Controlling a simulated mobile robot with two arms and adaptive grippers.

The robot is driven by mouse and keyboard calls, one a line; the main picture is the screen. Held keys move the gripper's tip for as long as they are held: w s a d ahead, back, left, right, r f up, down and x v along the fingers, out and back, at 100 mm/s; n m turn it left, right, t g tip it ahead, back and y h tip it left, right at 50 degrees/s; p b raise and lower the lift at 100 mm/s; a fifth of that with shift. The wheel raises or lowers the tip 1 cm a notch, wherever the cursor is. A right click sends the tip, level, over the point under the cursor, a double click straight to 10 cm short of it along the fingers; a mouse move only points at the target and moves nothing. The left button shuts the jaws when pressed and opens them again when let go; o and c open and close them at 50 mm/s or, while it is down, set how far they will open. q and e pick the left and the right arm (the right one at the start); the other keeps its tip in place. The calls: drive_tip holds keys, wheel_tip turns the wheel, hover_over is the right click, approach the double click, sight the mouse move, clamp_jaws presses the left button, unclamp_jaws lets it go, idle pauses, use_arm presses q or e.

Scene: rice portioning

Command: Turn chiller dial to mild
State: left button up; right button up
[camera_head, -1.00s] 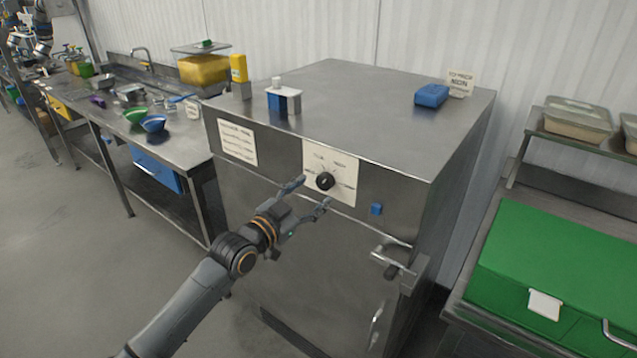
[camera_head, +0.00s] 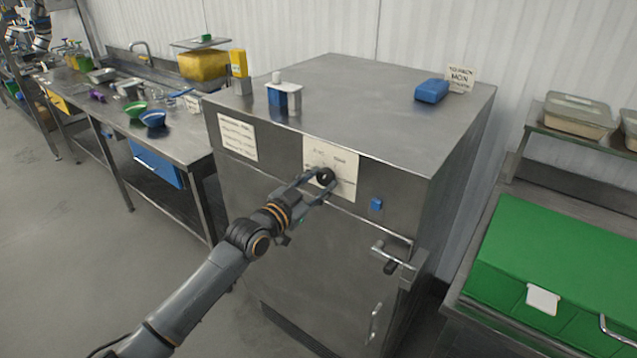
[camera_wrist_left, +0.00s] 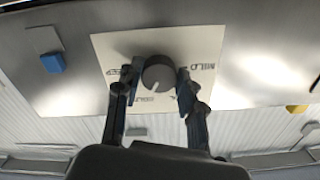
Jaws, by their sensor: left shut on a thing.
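The chiller (camera_head: 290,215) is a steel cabinet with a white dial plate (camera_head: 346,170) on its upper front. The black round dial (camera_head: 326,175) sits in the middle of that plate. My left gripper (camera_head: 318,180) is shut on the dial, one finger on each side. In the left wrist view the dial (camera_wrist_left: 158,73) is between the two fingertips (camera_wrist_left: 158,84), with the plate (camera_wrist_left: 112,50) behind it. A pale mark shows at the dial's lower edge. My right gripper is not in view.
A blue button (camera_head: 376,204) and a door handle (camera_head: 392,257) are right of and below the plate. A green box (camera_head: 560,255) stands at the right. A steel counter with bowls is at the left.

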use_arm(q)
drive_tip(key=shift+n, duration=0.3)
drive_tip(key=n, duration=0.2)
drive_tip(key=shift+n+b, duration=0.3)
drive_tip(key=shift+n, duration=0.1)
drive_tip(key=n, duration=0.2)
drive_tip(key=shift+n, duration=0.3)
drive_tip(key=n, duration=0.5)
drive_tip(key=shift+s+d+n, duration=0.1)
drive_tip(key=shift+n, duration=0.2)
drive_tip(key=n+p, duration=0.1)
drive_tip(key=n, duration=0.2)
drive_tip(key=shift+r+n, duration=0.1)
drive_tip(key=shift+n, duration=0.2)
drive_tip(key=n, duration=0.2)
drive_tip(key=shift+n+p, duration=0.3)
drive_tip(key=shift+p, duration=0.05)
drive_tip(key=n+p, duration=0.1)
drive_tip(key=n, duration=0.2)
drive_tip(key=shift+r, duration=0.1)
drive_tip(key=shift+n+p, duration=0.5)
drive_tip(key=shift+n, duration=1)
